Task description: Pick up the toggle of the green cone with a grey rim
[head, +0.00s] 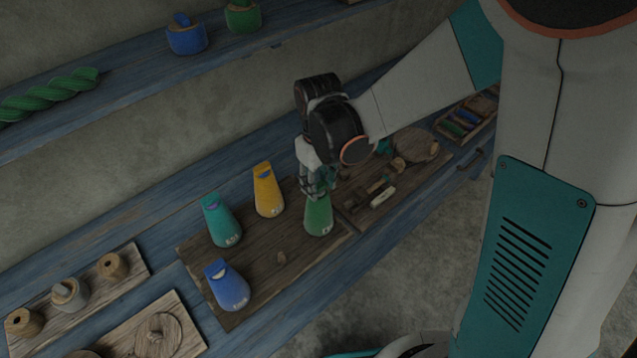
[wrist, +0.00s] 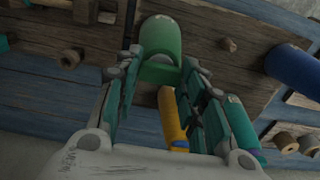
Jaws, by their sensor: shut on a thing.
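The green cone (head: 318,218) stands on the dark wooden board in the head view, at the board's right end. My gripper (head: 315,188) is right over its top, pointing down, and hides the toggle and most of the rim. In the wrist view the green cone (wrist: 160,38) lies straight ahead between my fingertips (wrist: 160,65), with its top end towards me. My gripper is shut on the toggle at its top; the toggle itself is mostly hidden by the fingers. I cannot tell whether the cone is lifted off the board.
A yellow cone (head: 268,190), a teal cone (head: 221,222) and a blue cone (head: 228,286) stand on the same board (head: 270,285). A board with small wooden parts and a pale-handled tool (head: 383,196) lies right of the green cone. A blue shelf (head: 130,85) runs above.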

